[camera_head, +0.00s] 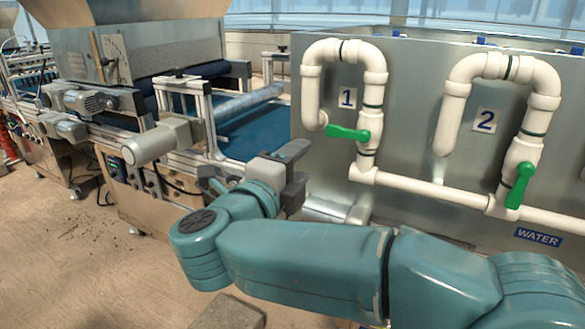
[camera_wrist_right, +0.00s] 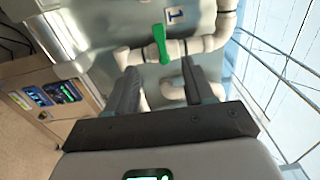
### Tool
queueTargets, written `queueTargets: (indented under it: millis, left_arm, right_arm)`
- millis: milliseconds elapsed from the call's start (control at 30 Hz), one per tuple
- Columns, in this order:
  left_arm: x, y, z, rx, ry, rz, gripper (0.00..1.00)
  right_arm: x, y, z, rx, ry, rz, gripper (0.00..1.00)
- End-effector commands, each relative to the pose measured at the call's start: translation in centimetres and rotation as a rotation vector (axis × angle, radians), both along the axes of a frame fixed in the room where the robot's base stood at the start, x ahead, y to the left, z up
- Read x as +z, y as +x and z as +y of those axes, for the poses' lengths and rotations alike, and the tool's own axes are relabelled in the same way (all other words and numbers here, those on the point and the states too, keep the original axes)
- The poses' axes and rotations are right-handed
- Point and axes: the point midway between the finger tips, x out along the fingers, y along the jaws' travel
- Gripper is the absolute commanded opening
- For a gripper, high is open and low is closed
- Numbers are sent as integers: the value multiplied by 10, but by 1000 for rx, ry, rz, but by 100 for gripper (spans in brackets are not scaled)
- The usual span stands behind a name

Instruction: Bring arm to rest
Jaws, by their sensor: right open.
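My right arm comes in from the right in the head view, and its teal links cross the lower part of the picture. My right gripper (camera_head: 297,165) is raised in front of the metal tank and points away from me. In the right wrist view the two dark fingers (camera_wrist_right: 158,88) stand apart with nothing between them. The green handle of valve 1 (camera_head: 348,133) lies about level, beyond the fingertips and apart from them. It also shows in the right wrist view (camera_wrist_right: 161,46). My left gripper is in neither view.
The metal tank (camera_head: 400,120) with white pipes fills the right side. The green handle of valve 2 (camera_head: 520,185) hangs down at a slant. The seeding machine with a blue belt (camera_head: 250,130) stands at the left. The floor (camera_head: 60,220) at the lower left is open.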

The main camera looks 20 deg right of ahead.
Motion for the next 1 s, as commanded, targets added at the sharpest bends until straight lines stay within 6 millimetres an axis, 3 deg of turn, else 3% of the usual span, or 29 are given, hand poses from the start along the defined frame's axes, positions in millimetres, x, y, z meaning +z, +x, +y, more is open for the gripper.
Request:
queueTargets:
  millis: [200, 567, 700, 767, 833, 967, 1000]
  left_arm:
    - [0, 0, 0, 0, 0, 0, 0]
    - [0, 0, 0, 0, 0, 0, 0]
    - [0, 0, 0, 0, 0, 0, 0]
    - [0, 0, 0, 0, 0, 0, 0]
    - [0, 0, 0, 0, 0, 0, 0]
    - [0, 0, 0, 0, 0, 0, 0]
    - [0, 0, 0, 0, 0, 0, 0]
  right_arm:
    - [0, -10, 11, 0, 0, 0, 53]
    - [0, -10, 11, 0, 1, 1, 53]
    - [-6, -6, -1, -29, -2, 14, 53]
    - [-22, 2, -17, -71, -14, 48, 53]
    - [-56, 15, -41, -132, -47, 125, 53]
    - [-152, 39, -88, -164, -204, 338, 53]
    - [-184, 46, -98, -126, -253, 410, 53]
